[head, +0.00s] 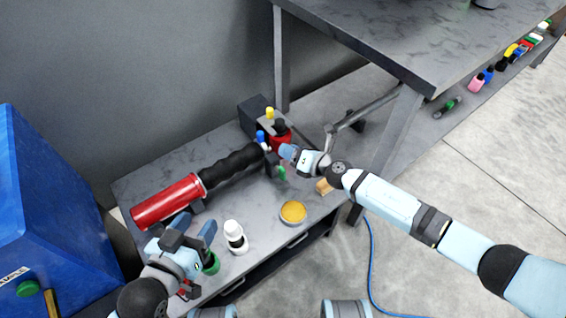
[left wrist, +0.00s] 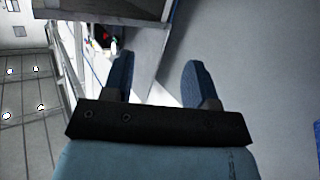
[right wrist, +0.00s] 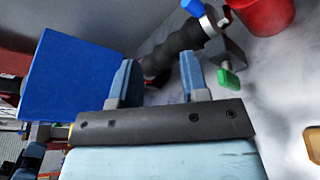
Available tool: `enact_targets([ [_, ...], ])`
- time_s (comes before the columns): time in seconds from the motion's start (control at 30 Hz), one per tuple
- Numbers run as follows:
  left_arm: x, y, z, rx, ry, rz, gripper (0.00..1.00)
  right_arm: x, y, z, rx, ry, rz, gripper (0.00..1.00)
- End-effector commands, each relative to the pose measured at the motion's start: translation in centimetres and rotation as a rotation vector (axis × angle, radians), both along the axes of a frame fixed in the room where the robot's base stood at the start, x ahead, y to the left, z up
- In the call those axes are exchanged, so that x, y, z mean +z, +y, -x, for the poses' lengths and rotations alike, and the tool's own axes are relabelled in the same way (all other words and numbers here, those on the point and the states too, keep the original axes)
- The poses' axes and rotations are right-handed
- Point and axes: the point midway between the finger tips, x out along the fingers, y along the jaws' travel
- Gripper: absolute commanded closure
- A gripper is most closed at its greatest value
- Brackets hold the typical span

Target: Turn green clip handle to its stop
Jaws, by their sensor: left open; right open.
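In the right wrist view the green handle (right wrist: 229,79) sits on a dark bracket, just right of the right finger. My right gripper (head: 287,152) is open and empty, just above and beside the handle, apart from it in the wrist view (right wrist: 160,80). My left gripper (head: 190,233) is open and empty near the bench's front left; its wrist view (left wrist: 160,78) shows nothing between the fingers.
A red cylinder (head: 166,201) continues the tube. A red container (head: 281,139) stands close behind the handle. A wooden block (head: 323,186), yellow dish (head: 293,212) and white bottle (head: 235,238) stand nearer the front. A blue box (head: 45,200) is at left; a taller table (head: 400,35) overhangs right.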

Motion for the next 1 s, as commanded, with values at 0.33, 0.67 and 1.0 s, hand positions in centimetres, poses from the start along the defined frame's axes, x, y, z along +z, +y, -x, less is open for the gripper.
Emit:
enact_targets([
  [0.33,-3.2,1.6,1.7,0.032,0.164,-0.077,0.47,-6.6,-3.5,5.7,-0.023,-0.27,0.494,0.58],
  [0.67,-4.7,2.1,2.3,0.038,0.21,-0.104,0.47,-9.1,-4.4,7.2,-0.002,-0.339,0.669,0.58],
  [1.0,-5.0,1.6,2.0,0.026,0.172,-0.072,0.47,-11.8,-1.2,2.3,-0.004,-0.339,0.665,0.58],
])
